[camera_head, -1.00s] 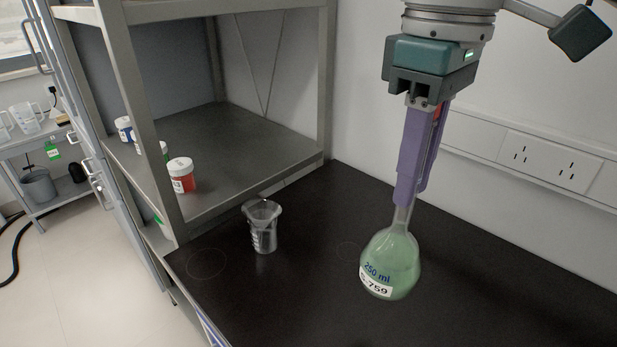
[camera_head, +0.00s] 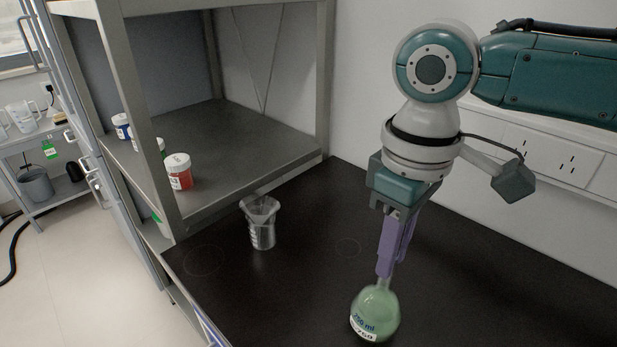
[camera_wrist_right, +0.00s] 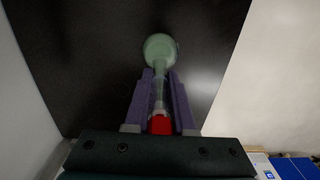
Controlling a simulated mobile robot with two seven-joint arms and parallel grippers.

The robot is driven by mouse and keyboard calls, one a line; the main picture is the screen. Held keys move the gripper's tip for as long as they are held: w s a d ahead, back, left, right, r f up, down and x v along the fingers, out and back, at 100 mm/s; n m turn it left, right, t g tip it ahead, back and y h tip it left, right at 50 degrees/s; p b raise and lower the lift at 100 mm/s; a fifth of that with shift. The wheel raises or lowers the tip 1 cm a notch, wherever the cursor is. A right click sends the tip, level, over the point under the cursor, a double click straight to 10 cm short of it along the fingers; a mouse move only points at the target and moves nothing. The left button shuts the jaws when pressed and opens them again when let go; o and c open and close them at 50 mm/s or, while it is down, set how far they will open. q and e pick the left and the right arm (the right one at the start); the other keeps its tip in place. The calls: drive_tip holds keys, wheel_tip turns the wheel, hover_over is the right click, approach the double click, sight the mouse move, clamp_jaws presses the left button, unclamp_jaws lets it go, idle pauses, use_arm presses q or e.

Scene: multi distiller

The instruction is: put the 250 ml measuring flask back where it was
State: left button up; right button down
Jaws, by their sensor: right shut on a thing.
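The 250 ml measuring flask (camera_head: 376,312) is a round green flask with a narrow neck and a white label. It hangs upright below my right gripper (camera_head: 384,274), which is shut on its neck. Its bottom is close to the black bench top; I cannot tell whether it touches. In the right wrist view the green bulb (camera_wrist_right: 160,47) lies beyond the purple fingers, with a red stopper (camera_wrist_right: 160,125) between them. Two faint circles mark the bench, one at the left (camera_head: 204,260) and one near the middle (camera_head: 347,247). My left gripper is not in view.
A glass beaker with a funnel (camera_head: 262,228) stands on the black bench (camera_head: 300,300), left of the flask. A grey shelf (camera_head: 235,150) holds a red-labelled jar (camera_head: 179,172) and other small jars. A wall with a socket strip (camera_head: 545,155) lies behind my right arm.

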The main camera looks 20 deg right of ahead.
drive_tip(key=c, duration=0.8)
unclamp_jaws()
drive_tip(key=shift+o, duration=0.2)
wheel_tip(320, 180, up, 12)
drive_tip(key=shift+r+p, duration=0.1)
drive_tip(key=shift+p, duration=0.45)
